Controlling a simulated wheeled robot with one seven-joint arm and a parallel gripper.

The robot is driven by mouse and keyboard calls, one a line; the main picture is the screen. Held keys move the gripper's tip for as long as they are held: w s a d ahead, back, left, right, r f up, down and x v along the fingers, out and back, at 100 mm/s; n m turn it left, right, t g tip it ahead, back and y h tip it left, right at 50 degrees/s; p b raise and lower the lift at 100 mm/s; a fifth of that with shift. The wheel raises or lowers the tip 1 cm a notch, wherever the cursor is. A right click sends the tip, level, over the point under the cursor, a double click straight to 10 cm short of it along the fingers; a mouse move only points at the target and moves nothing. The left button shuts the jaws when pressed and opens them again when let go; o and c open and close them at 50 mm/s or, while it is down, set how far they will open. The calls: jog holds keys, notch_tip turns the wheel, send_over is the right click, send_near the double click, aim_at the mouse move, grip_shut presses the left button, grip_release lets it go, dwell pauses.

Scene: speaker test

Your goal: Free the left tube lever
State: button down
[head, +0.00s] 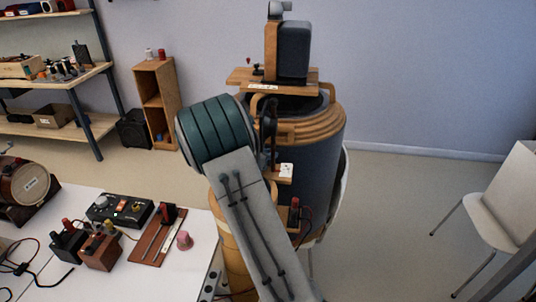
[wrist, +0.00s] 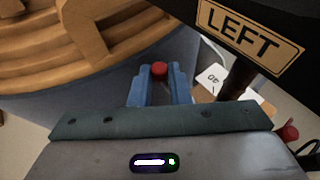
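In the wrist view a round red knob (wrist: 159,69) sits between the tips of my gripper's blue fingers (wrist: 159,73). The fingers stand close together and the knob fills the gap, so my gripper looks shut on it. The knob's stem is hidden. A plate reading LEFT (wrist: 250,35) is on a dark part just right of and above the fingers. In the head view my own arm hides the gripper and this knob. The large dark drum (head: 315,165) with wooden rings stands behind my arm; its ringed wall (wrist: 60,55) fills the wrist view's upper left.
A white card (wrist: 212,78) and another red knob (wrist: 288,132) lie right of the fingers. In the head view a white table (head: 190,255) with electrical boxes is at left, and a white chair (head: 500,200) at right. Floor between drum and chair is clear.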

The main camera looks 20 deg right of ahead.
jog(key=m+g+p, duration=0.1)
jog(key=g, duration=0.1)
jog(key=m+g+p, duration=0.1)
jog(key=m, duration=0.1)
jog(key=shift+d+r+g+h+p, duration=0.1)
jog(key=shift+d+g+h+p, duration=0.3)
jog(key=m+g, duration=0.3)
jog(key=shift+s+d+m+g+p, duration=0.25)
jog(key=shift+d+m+g+p, duration=0.05)
jog(key=shift+g+p, duration=0.1)
jog(key=shift+s+d+m+g+y, duration=0.15)
jog(key=shift+m+g+y, duration=0.15)
jog(key=shift+m+g, duration=0.4)
jog(key=shift+s+d+m+g+y, duration=0.15)
jog(key=shift+m+g+y, duration=0.15)
jog(key=shift+m+g, duration=0.4)
jog(key=shift+a, duration=0.1)
jog(key=c, duration=1.6)
grip_release()
